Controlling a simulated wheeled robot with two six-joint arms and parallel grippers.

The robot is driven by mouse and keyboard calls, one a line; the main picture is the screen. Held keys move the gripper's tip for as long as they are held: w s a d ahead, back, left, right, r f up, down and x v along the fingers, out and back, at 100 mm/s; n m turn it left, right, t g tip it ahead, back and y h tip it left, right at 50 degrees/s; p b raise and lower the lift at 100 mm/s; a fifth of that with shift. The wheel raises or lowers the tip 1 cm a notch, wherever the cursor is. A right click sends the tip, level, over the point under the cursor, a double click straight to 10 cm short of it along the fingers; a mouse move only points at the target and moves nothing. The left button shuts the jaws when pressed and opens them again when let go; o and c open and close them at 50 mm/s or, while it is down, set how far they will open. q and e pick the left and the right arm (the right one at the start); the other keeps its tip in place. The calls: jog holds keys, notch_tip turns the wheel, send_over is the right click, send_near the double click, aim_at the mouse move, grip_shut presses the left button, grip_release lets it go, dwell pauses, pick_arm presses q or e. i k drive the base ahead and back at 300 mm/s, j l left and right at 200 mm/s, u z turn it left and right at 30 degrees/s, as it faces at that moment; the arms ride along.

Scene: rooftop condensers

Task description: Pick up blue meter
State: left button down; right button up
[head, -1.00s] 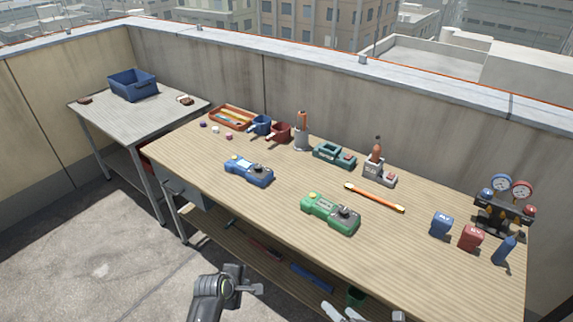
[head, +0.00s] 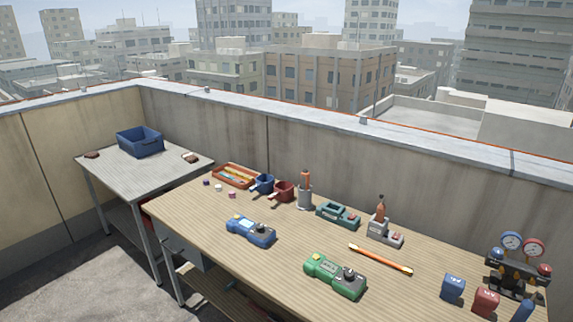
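The blue meter (head: 251,231) lies flat on the wooden workbench (head: 215,269), left of the middle. It has a light display and a yellow spot at its left end and a dark knob at its right end. A similar green meter (head: 335,277) lies nearer the bench's front edge, to the right of the blue one. Nothing touches or covers the blue meter. Neither of my grippers shows in the head view now.
A gauge manifold (head: 519,266) stands at the right. A side table (head: 147,170) holds a blue bin (head: 139,142).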

aim_at(244, 227)
jog(key=i+z, duration=0.45)
jog(key=i, duration=0.75)
